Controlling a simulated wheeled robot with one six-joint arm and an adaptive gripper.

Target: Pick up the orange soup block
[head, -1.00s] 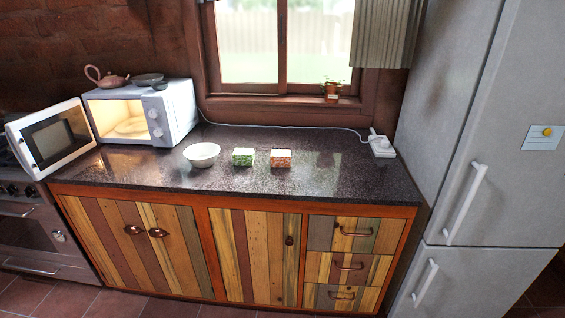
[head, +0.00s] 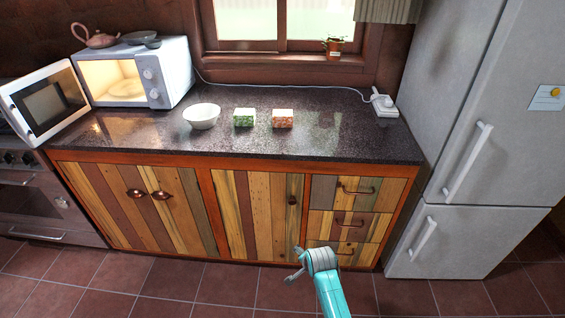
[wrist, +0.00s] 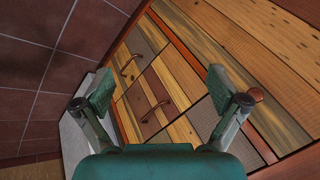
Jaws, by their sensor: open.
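The orange soup block (head: 282,119) is a small orange-brown patterned cube with a pale top. It stands on the dark countertop, right of a similar green block (head: 244,118), with a gap between them. My gripper (head: 294,265) is low in front of the cabinet, well below and apart from the block. In the wrist view my gripper (wrist: 160,95) has its two fingers spread wide with nothing between them. That view faces the cabinet drawers, and neither block shows in it.
A white bowl (head: 201,116) stands left of the green block. An open microwave (head: 137,75) is at the counter's left end. A fridge (head: 440,130) borders the right. The dark countertop (head: 330,140) is clear around the blocks. Wooden drawers (head: 352,222) face my arm.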

